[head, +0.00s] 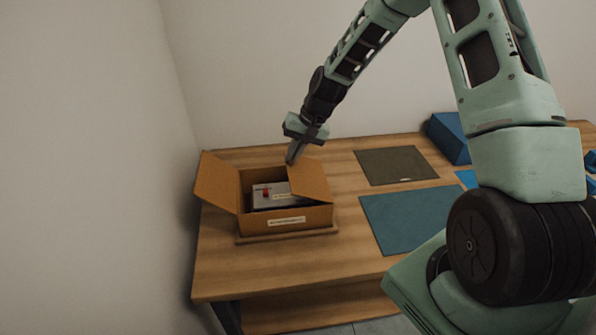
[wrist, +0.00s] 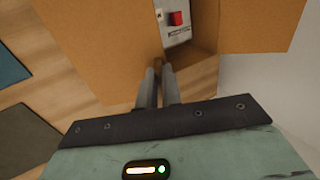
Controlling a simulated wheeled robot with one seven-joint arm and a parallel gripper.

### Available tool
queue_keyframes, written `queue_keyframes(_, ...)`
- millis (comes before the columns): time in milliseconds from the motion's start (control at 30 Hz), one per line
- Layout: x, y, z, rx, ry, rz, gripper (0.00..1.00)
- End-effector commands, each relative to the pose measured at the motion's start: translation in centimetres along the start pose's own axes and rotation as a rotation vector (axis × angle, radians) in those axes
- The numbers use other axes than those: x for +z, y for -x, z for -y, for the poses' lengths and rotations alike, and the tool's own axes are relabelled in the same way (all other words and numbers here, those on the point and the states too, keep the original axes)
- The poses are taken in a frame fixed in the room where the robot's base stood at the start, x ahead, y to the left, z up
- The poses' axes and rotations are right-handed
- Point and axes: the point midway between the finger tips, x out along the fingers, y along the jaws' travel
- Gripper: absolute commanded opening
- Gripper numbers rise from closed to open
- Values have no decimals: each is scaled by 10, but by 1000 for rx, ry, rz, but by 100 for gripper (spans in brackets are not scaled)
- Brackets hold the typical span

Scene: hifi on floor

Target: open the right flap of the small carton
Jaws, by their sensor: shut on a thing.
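The small carton (head: 300,217) is brown and sits on the table with a pale label on its front. Its left flap (head: 217,181) leans outward, and it also shows in the wrist view (wrist: 258,24). Its right flap (head: 312,181) is raised, partly over the right side of the opening; it fills the left of the wrist view (wrist: 100,45). My gripper (head: 291,158) is at the far inner corner of this flap. In the wrist view the fingers (wrist: 158,72) are shut on the flap's edge. A grey box with a red part (head: 268,193) lies inside the carton.
The carton stands on a thin wooden board (head: 288,236). To its right lie a dark mat (head: 396,165) and a teal mat (head: 405,215). A blue block (head: 448,138) stands at the back right. A wall is close on the left.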

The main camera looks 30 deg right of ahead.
Motion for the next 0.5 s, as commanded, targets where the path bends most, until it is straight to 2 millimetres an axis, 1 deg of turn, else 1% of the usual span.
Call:
queue_keyframes(33,-4,2,-4,-46,-9,-2,0)
queue_keyframes(133,-6,11,-6,-135,-9,-1,0)
queue_keyframes(367,-7,31,-18,-340,-8,0,0)
queue_keyframes(500,-7,42,-28,-472,-8,-1,0)
